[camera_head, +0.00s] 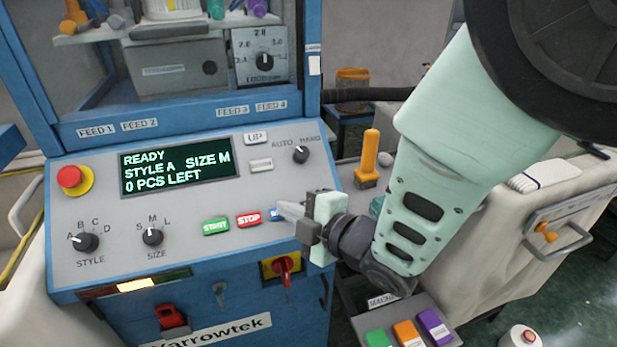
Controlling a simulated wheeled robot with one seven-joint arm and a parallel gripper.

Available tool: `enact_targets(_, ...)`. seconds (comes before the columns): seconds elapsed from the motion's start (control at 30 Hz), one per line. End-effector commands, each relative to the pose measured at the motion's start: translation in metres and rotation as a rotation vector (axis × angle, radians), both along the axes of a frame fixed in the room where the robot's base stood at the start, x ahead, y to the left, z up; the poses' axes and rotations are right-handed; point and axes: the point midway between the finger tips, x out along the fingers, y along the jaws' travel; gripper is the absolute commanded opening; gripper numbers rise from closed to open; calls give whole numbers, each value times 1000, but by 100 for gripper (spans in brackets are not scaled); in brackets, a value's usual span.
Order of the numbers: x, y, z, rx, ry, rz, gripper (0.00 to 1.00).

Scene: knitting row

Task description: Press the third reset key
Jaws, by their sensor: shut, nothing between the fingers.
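My gripper (284,211) is shut and empty at the right of the machine's sloping control panel (110,215). Its tip overlaps a blue key (273,214), of which only a sliver shows; I cannot tell whether they touch. The blue key is third in a row, right of the green START key (215,226) and red STOP key (249,220). Any label on it is hidden. The display (180,165) reads READY, STYLE A, SIZE M, 0 PCS LEFT.
A red emergency button (70,177), STYLE knob (87,242), SIZE knob (152,236) and AUTO/HAND knob (300,154) stand on the panel. A red switch (286,268) is below the gripper. A box with green, orange and purple blocks (434,326) is at lower right.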

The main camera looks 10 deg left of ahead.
Motion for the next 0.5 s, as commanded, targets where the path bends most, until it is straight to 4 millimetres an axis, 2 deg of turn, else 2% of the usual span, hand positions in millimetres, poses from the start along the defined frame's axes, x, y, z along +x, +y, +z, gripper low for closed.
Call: enact_targets(0.5, -23, -14, 36, 1, -1, 1, 0)
